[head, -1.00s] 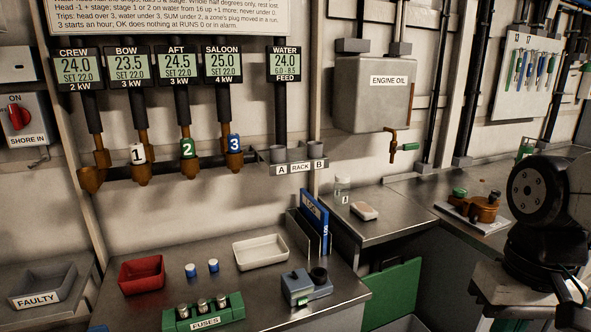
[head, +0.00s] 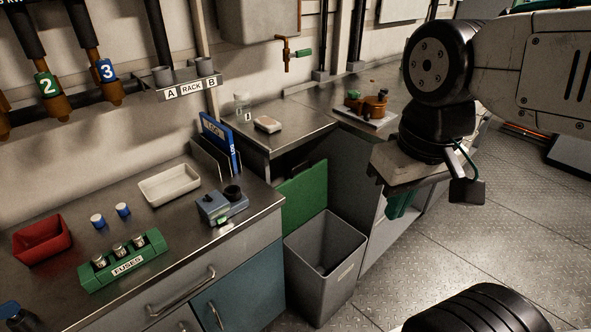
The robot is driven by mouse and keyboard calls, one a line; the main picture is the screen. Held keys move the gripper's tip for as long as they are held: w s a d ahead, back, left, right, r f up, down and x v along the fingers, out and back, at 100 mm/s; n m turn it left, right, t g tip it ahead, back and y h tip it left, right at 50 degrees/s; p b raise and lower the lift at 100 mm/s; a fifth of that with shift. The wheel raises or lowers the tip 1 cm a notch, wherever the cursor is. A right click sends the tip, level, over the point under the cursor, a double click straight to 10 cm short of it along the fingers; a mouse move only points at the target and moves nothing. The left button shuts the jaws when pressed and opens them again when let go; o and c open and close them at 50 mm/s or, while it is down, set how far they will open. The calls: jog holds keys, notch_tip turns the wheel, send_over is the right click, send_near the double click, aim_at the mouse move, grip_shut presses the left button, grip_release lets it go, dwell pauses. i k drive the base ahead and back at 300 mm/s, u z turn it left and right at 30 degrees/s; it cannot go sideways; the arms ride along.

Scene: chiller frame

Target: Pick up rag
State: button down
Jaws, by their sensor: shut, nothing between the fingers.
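I cannot make out a rag for certain. A small pale block or folded piece (head: 267,124) lies on the far metal counter, beside a clear jar; at this size I cannot tell if it is cloth. My gripper (head: 402,204) hangs below my wrist at the right of the view, in front of the far counter and right of the bin. Its green fingers are partly hidden under its body and look shut and empty. It is well apart from the pale block.
The near bench holds a red tray (head: 42,239), a white tray (head: 169,185), a green fuse block (head: 122,262), a blue-grey device (head: 221,206) and a file rack with a blue binder (head: 218,142). A grey bin (head: 325,262) stands on the floor. The floor (head: 455,250) at right is open.

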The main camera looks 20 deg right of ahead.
aim_at(265, 123)
jog(key=z, duration=0.05)
jog(key=k, duration=0.55)
jog(key=u, duration=0.85)
jog(key=i, duration=1.15)
jog(key=z, duration=0.75)
jog(key=i, duration=0.35)
jog(key=z, duration=0.45)
